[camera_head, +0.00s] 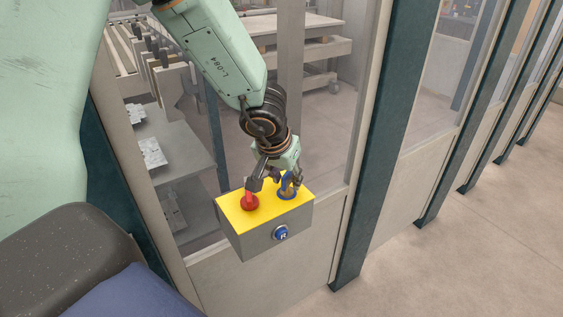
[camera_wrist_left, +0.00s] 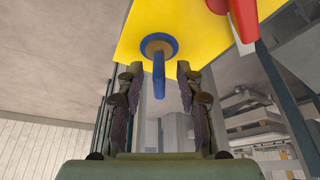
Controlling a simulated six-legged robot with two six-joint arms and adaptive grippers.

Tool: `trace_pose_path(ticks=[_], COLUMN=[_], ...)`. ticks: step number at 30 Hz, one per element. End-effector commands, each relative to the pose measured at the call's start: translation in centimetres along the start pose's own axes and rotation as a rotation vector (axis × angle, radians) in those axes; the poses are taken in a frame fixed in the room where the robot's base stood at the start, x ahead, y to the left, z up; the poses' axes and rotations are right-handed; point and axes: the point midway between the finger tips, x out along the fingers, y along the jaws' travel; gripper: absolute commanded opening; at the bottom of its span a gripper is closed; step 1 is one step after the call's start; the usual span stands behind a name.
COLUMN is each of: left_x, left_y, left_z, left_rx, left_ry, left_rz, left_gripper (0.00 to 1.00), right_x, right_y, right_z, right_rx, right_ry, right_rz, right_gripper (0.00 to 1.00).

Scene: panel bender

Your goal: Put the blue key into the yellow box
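The yellow box (camera_head: 266,211) has a yellow top and grey sides, and is mounted at the fence panel. The blue key (camera_head: 288,184) stands at a blue-ringed lock on the yellow top; in the left wrist view the key (camera_wrist_left: 159,80) points out from the ring (camera_wrist_left: 172,47) toward my gripper. My left gripper (camera_head: 276,183) is above the box top. In the left wrist view its fingers (camera_wrist_left: 160,73) are open on either side of the blue key, with gaps visible. How deep the key sits is hidden. My right gripper is not in view.
A red knob-like part (camera_head: 249,202) stands on the box top left of the blue key, close to a finger. A round blue button (camera_head: 281,232) is on the box front. Fence posts (camera_head: 382,130) and panels stand behind and right. The floor (camera_head: 480,240) at right is clear.

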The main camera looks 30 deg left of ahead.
Motion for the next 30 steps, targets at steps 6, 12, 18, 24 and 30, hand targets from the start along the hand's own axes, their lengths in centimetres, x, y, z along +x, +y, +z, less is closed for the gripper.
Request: trace_pose_path(ticks=[6,12,18,24,30], left_x=[-4.0,-7.4,-9.8,-10.6,-10.6], left_y=[0.1,0.1,0.1,0.1,0.1], left_z=[-0.1,-0.1,-0.1,0.1,0.1], left_rx=[-0.001,-0.001,0.0,0.0,0.001], left_ry=[0.004,0.004,0.003,0.0,-0.001], left_rz=[0.003,0.002,0.002,0.002,0.002], left_gripper=[0.36,0.36,0.36,0.36,0.36], right_x=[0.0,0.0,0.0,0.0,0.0], right_y=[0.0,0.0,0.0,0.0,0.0], right_z=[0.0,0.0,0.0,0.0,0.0], right_rx=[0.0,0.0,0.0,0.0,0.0], right_ry=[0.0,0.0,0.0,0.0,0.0], right_rz=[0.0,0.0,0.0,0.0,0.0], right_gripper=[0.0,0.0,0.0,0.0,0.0])
